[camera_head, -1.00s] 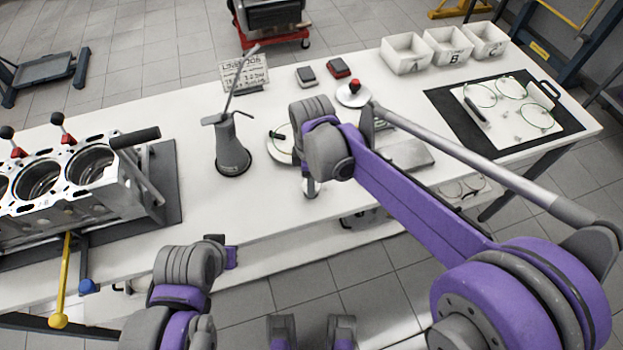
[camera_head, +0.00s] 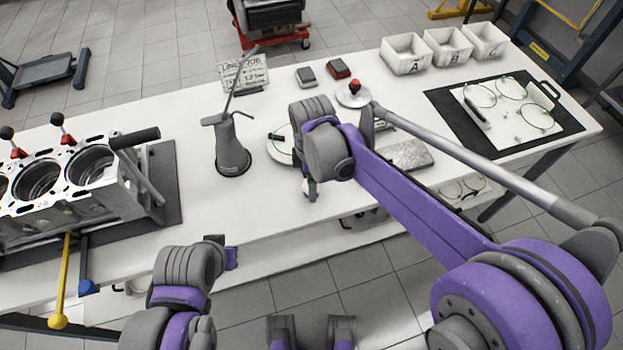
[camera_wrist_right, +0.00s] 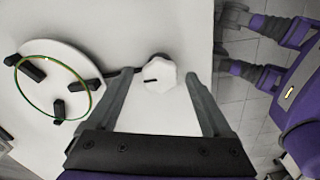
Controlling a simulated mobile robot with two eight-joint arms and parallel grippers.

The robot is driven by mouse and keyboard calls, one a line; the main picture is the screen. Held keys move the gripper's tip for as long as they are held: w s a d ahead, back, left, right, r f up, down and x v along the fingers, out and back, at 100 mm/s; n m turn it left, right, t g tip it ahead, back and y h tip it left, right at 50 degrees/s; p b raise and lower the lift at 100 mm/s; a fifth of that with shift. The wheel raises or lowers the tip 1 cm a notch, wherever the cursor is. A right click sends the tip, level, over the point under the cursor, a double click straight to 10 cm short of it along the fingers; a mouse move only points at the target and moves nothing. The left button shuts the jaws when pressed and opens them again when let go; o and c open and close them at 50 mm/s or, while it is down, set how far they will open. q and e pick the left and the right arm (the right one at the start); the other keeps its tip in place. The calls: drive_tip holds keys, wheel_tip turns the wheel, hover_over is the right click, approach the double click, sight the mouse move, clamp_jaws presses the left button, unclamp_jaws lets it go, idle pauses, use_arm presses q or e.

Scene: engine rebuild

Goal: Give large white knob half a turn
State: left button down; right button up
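The large white knob (camera_wrist_right: 160,74) is faceted and sits near the edge of the white table in the right wrist view. A short dark mark (camera_wrist_right: 150,81) lies at its lower left side. My right gripper (camera_wrist_right: 159,77) is open, with one finger on each side of the knob. In the head view my right wrist (camera_head: 328,152) hides most of this spot. My left arm (camera_head: 190,268) is at the lower left; its fingers cannot be made out.
A white disc with a green ring (camera_wrist_right: 54,87) and black blocks lies left of the knob. An oil can (camera_head: 232,150) stands left of my right wrist. An engine block (camera_head: 70,185) is far left. Bins (camera_head: 405,55) and a grey plate (camera_head: 408,155) are to the right.

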wheel_tip(320, 180, up, 11)
drive_tip(key=p, duration=0.1)
idle(0.6)
drive_tip(key=shift+f, duration=0.1)
drive_tip(key=s+d+f+m+t+p, duration=0.2)
drive_tip(key=s+d+m, duration=0.6)
drive_tip(key=m, duration=0.1)
drive_tip(key=s+d+f+m+t+p, duration=0.2)
drive_tip(key=s+d+m+t+p, duration=0.1)
drive_tip(key=s+d+m, duration=0.4)
drive_tip(key=d+m, duration=0.2)
drive_tip(key=shift+s+d+m, duration=0.3)
drive_tip(key=shift+s, duration=0.1)
